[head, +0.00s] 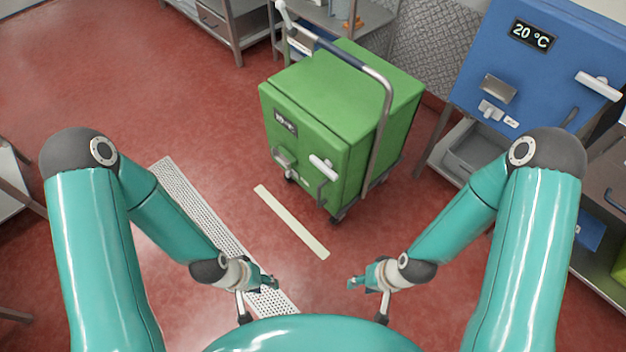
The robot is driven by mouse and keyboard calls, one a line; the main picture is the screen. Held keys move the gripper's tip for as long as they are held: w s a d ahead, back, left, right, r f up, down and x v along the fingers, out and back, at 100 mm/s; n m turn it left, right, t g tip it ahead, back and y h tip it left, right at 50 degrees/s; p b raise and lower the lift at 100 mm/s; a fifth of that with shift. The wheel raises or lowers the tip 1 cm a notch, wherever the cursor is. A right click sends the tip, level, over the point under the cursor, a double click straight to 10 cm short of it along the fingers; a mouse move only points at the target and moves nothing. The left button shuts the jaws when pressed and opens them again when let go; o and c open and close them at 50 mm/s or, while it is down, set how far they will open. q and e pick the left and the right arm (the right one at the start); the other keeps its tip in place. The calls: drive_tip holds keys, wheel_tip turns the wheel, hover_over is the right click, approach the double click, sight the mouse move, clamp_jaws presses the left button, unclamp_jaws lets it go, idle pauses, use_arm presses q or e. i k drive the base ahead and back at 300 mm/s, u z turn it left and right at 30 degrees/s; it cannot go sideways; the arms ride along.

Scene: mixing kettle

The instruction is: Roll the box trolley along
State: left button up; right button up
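The box trolley is a green insulated box (335,105) on a wheeled frame, standing upright on the red floor in the upper middle. Its metal push handle (340,53) with a dark blue grip arches across the box top. The front has a small display, latches and a white lever; dark castors show beneath. My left gripper (259,301) is low centre-left, fingers apart, nothing between them. My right gripper (368,301) is low centre-right, also spread and empty. Both are nearer to me than the trolley and apart from it.
A blue box (540,65) showing 20 °C stands on a metal rack at right. A perforated drain strip (207,215) and a pale floor strip (291,221) lie before the trolley. Metal shelving (240,25) stands at the back. Red floor is open at left.

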sight(370, 104)
drive_tip(key=u, duration=0.2)
drive_tip(key=i, duration=0.85)
drive_tip(key=u, duration=0.4)
drive_tip(key=k, duration=1.25)
drive_tip(key=z, duration=0.8)
drive_tip(key=i, duration=0.7)
drive_tip(key=z, duration=0.15)
